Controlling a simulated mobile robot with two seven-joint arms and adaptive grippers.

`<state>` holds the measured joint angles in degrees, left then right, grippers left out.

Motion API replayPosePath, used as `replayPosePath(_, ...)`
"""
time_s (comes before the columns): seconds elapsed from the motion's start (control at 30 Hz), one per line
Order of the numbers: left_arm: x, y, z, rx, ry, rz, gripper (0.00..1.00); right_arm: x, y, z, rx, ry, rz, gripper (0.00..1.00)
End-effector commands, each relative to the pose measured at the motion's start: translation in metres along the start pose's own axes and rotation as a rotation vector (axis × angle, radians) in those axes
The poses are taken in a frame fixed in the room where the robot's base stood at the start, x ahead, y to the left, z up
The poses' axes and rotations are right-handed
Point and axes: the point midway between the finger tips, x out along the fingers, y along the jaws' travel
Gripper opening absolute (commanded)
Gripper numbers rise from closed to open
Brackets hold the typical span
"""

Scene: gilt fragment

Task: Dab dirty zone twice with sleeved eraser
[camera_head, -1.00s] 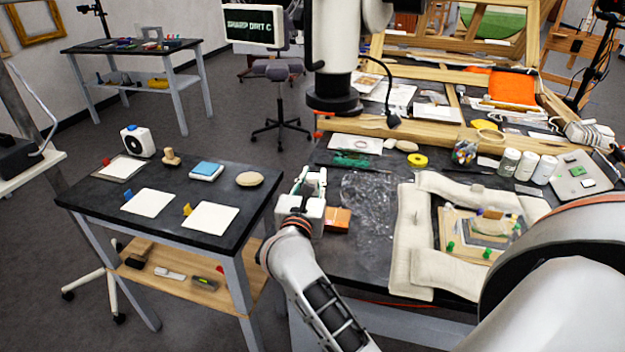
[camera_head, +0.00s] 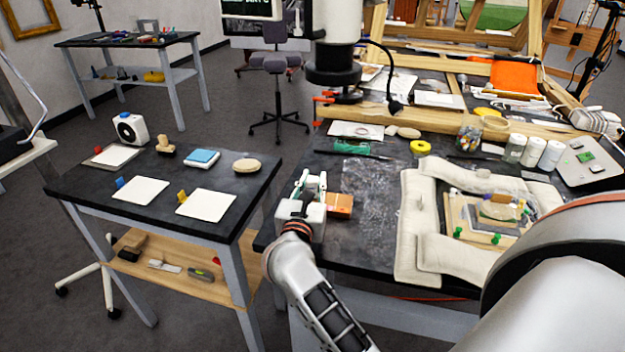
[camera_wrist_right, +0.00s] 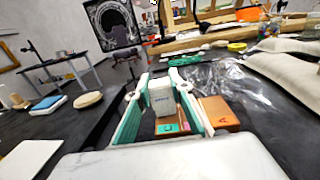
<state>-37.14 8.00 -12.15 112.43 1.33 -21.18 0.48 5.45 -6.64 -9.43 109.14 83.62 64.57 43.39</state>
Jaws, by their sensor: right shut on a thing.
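My right gripper (camera_head: 314,183) is over the left edge of the large dark table, beside the orange box. In the right wrist view its green fingers (camera_wrist_right: 161,98) are shut on a white block with small print, the sleeved eraser (camera_wrist_right: 162,98). In the head view the fingers hide most of the eraser. The gap between eraser and table cannot be judged. The fragment (camera_head: 497,211) lies at right on a pinned board between pale cushions, well away from the gripper. I cannot make out a distinct dirty zone on it. My left gripper is not in view.
The orange box (camera_head: 340,204) is right of the gripper; it shows too in the wrist view (camera_wrist_right: 219,113). Crumpled clear film (camera_head: 368,190) lies between it and the pale cushion (camera_head: 418,230). A side table (camera_head: 150,215) with white cards stands left. Yellow tape (camera_head: 420,147) lies behind.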

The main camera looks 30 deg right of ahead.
Motion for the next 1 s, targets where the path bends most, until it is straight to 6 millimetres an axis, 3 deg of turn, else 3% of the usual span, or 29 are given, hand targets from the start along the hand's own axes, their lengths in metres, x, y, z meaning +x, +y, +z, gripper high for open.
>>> replayPosePath(1.0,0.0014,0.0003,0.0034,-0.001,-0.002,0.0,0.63,0.0001,0.0,-0.0034,0.0,-0.001,0.0,0.0)
